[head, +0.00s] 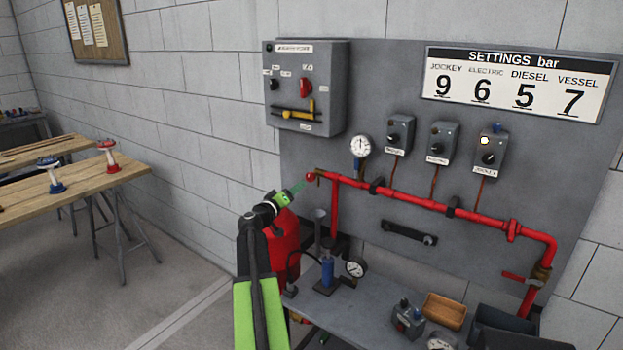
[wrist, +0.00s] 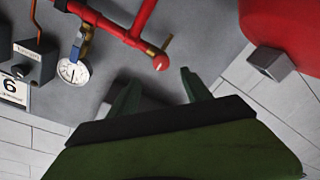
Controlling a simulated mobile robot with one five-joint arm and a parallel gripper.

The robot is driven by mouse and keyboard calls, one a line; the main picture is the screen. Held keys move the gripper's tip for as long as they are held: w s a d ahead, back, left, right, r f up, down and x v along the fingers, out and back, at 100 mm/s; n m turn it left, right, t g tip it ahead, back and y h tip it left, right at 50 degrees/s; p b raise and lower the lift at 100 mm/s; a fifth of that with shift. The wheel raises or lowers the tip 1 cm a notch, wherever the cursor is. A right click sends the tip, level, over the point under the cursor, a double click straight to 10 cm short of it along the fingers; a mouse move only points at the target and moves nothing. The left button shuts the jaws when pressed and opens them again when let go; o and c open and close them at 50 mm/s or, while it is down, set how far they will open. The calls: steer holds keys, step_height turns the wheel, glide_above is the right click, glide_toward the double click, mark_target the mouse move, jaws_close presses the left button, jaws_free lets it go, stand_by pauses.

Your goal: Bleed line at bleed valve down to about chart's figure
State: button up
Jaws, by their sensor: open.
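The bleed valve (head: 312,176) is at the left end of the red pipe, with a red round end and a small brass handle. In the wrist view its red end (wrist: 160,63) lies just beyond and between my fingertips, with the brass handle (wrist: 167,42) behind it. My gripper (head: 298,187) is open and empty, close to the valve; contact is not visible. The line gauge (head: 360,147) is right of the valve and also shows in the wrist view (wrist: 73,71); its reading is too small to tell. The settings chart (head: 519,82) reads jockey 9, electric 6, diesel 5, vessel 7 bar.
Several grey switch boxes (head: 443,142) hang above the red pipe (head: 412,196). A grey control panel (head: 306,88) is above the valve. A red vessel (head: 283,232) stands behind my arm. A bench (head: 384,305) holds a blue hand pump (head: 327,270).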

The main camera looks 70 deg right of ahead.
mark_target(309, 179)
steer(key=d, duration=0.4)
steer(key=s+d, duration=0.1)
steer(key=d, duration=0.3)
steer(key=s+d, duration=0.1)
steer(key=d, duration=0.3)
steer(key=shift+d, duration=0.3)
steer(key=shift+w, duration=0.1)
jaws_close()
